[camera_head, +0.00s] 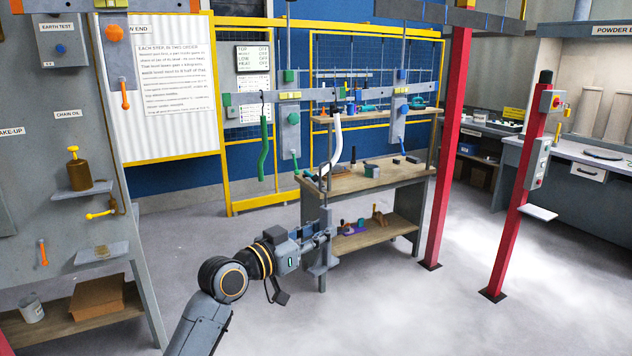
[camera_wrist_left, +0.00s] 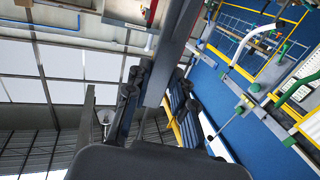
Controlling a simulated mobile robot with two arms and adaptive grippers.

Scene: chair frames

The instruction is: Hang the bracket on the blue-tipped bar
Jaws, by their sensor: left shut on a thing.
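My left gripper (camera_head: 322,236) is shut on a grey upright piece, apparently the bracket (camera_head: 318,270), in front of the workbench. In the left wrist view the bracket (camera_wrist_left: 182,35) runs up between the fingers of the left gripper (camera_wrist_left: 155,95). A hanging grey plate at the back right carries blue ends (camera_head: 398,110), apparently the blue-tipped bar. A similar plate to its left has green ends (camera_head: 293,118). The held bracket is low and well apart from both. My right gripper is not in view.
A wooden-topped workbench (camera_head: 385,176) with small parts stands behind the gripper. A white curved piece (camera_head: 336,140) and a green one (camera_head: 264,150) hang above. A red post (camera_head: 450,130) stands to the right. A grey panel (camera_head: 60,170) with shelves is at left. Open floor lies in front.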

